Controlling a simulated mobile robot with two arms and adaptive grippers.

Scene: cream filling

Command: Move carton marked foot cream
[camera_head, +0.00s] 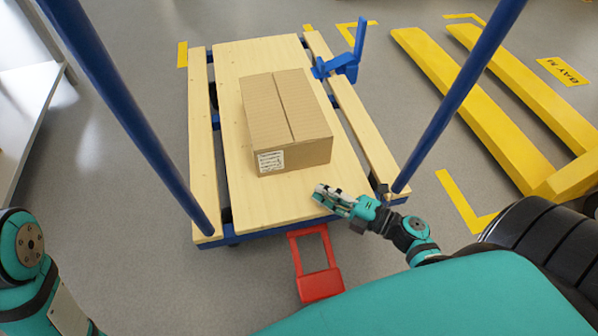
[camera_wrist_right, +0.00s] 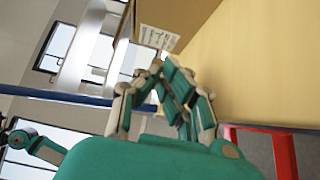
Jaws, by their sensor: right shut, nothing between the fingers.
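A closed brown carton (camera_head: 290,115) with a white label on its near side lies on a wooden-decked cart (camera_head: 240,200). The label print is too small to read. The carton also shows at the top of the right wrist view (camera_wrist_right: 175,15), with part of its label. My right gripper (camera_head: 322,192) is shut and empty over the near right part of the deck, just in front of the carton and apart from it. Its fingers also show in the right wrist view (camera_wrist_right: 155,75). My left arm shows at the lower left edge, but its gripper is out of view.
Blue posts (camera_head: 130,115) rise at the cart's near corners. A blue bracket (camera_head: 342,64) stands at its right side and a red pedal frame (camera_head: 318,270) at its front. Yellow forks (camera_head: 500,115) lie on the floor at right. A white shelf (camera_head: 28,110) is at left.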

